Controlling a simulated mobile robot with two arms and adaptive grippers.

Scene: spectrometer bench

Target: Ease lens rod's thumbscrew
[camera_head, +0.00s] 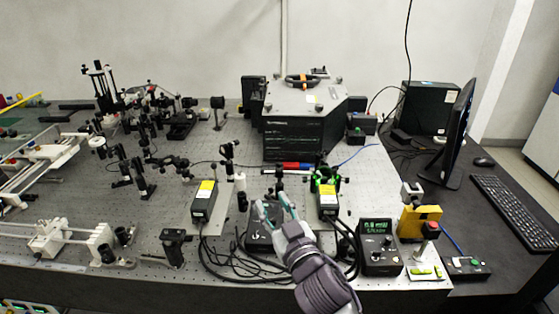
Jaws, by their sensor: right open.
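My right gripper (271,205) reaches up from the bottom of the head view, over the front middle of the optical bench (150,236). Its two teal-grey fingers are spread apart, with nothing visible between them. A slim dark post (279,184) stands just beyond the fingertips. A post with a black mount (228,158) and a white lower part (241,188) stand to the left. I cannot tell which post is the lens rod, and its thumbscrew is too small to make out. My left gripper is not in view.
Yellow-labelled boxes (204,201) (327,200) flank the gripper, with loose black cables (226,262) in front. A dark box (262,241) lies beneath it. A meter with a green display (378,248) stands right. The large spectrometer (291,136) stands behind. Optics crowd the left.

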